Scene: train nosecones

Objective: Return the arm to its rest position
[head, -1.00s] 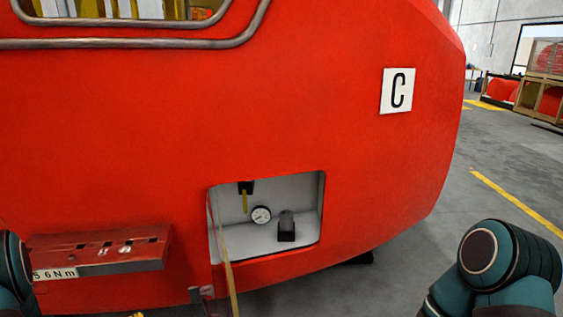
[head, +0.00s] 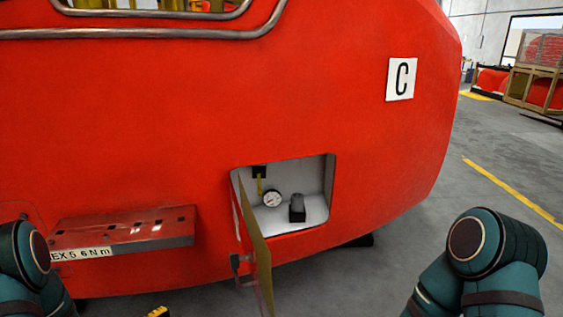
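My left arm (head: 32,262) shows at the lower left edge, below and beside a red ledge on the train nosecone. My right arm (head: 487,255) shows at the lower right, over the grey floor and apart from the nosecone. Both arms show only dark teal links with round joints. Neither gripper is in the picture, so what they hold is hidden. The red nosecone (head: 200,110) fills most of the view. A recessed compartment (head: 318,180) in it stands open, with a round gauge (head: 272,199), a yellow-handled part (head: 259,183) and a dark fitting (head: 297,208) inside.
The compartment's door (head: 255,250) hangs open and sticks out toward me. Grey floor (head: 395,255) is clear on the right.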

